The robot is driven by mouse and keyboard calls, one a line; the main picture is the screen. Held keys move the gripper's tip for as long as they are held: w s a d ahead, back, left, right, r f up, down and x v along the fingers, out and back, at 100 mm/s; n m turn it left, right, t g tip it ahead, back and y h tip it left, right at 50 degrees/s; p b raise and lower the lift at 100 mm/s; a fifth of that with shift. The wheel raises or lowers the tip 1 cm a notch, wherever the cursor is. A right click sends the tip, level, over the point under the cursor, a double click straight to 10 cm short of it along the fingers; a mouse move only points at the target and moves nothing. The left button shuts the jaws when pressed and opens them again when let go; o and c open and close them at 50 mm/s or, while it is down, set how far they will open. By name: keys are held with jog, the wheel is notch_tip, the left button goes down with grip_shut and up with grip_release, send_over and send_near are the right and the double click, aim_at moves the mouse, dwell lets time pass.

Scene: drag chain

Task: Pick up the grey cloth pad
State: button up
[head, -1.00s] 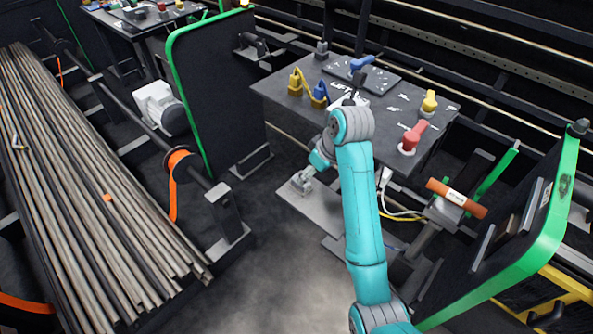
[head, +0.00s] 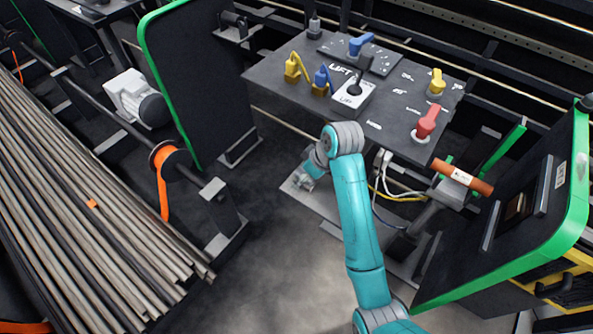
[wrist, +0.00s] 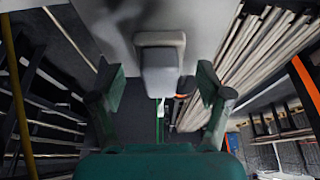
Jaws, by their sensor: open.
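In the wrist view a light grey, rounded block (wrist: 160,68), apparently the grey cloth pad, lies on a flat grey surface, between and just beyond my fingers. My gripper (wrist: 160,90) is open, with one dark green finger on each side of it; I see no contact. In the head view my gripper (head: 308,178) is low over a grey shelf (head: 328,204) below the control table. There the pad cannot be told apart from the gripper and wrist.
The dark control table (head: 270,88) with yellow, blue and red handles stands behind my arm. White and yellow cables (head: 388,192) hang to the right. A green-edged panel (head: 205,90) and an orange-strapped roller (head: 163,165) stand left. Floor (head: 255,275) in front is clear.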

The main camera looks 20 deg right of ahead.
jog(key=shift+w+f, duration=0.1)
jog(key=shift+f, duration=0.25)
jog(key=c, duration=1.2)
jog(key=shift+c, duration=0.2)
jog(key=shift+a, duration=0.1)
